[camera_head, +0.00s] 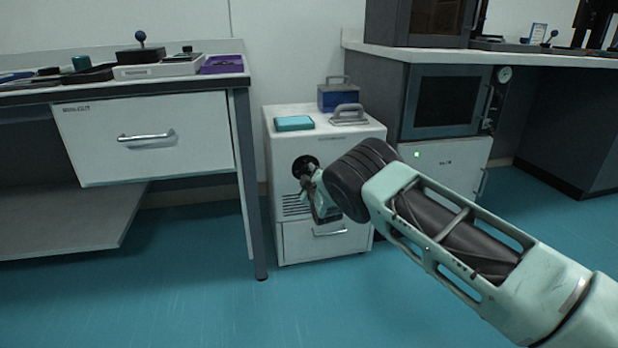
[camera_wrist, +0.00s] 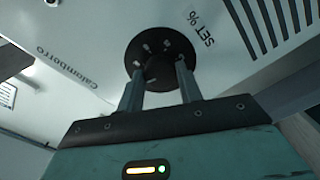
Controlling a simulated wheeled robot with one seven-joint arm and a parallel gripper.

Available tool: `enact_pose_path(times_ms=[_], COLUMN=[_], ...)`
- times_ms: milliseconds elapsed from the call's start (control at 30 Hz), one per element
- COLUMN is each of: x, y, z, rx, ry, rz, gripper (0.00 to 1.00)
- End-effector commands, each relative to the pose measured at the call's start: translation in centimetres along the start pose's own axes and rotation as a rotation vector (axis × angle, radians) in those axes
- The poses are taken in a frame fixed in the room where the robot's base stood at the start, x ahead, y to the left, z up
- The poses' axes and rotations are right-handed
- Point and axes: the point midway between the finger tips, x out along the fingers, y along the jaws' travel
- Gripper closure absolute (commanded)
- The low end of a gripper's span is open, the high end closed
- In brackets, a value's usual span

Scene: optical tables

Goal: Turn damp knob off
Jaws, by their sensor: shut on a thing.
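The damp knob is a round black dial on the front of a white cabinet (camera_head: 353,156). In the wrist view the knob (camera_wrist: 161,57) shows small light marks around its face, with "SET %" printed beside it. My gripper (camera_wrist: 160,70) has its two fingers on either side of the knob's raised centre and is shut on it. In the head view the knob (camera_head: 305,164) is partly covered by my gripper (camera_head: 309,178). Which mark the knob points to cannot be told.
Vent slots and a drawer (camera_head: 326,236) lie below the knob. A teal box (camera_head: 294,123), a grey handled tool (camera_head: 349,115) and a blue case (camera_head: 338,97) stand on the cabinet. A bench with a drawer (camera_head: 146,138) is at left. The blue floor in front is clear.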

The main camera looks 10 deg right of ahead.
Motion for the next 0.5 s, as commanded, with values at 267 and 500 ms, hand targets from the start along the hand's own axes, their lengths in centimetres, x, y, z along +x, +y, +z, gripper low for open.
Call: enact_pose_path(times_ms=[267,500], x=[-0.08,-0.06], y=[-0.28,-0.17], z=[0.16,0.21], rx=[-0.206,-0.313], ry=[-0.002,-0.003], rz=[-0.004,-0.004], gripper=[0.87,0.87])
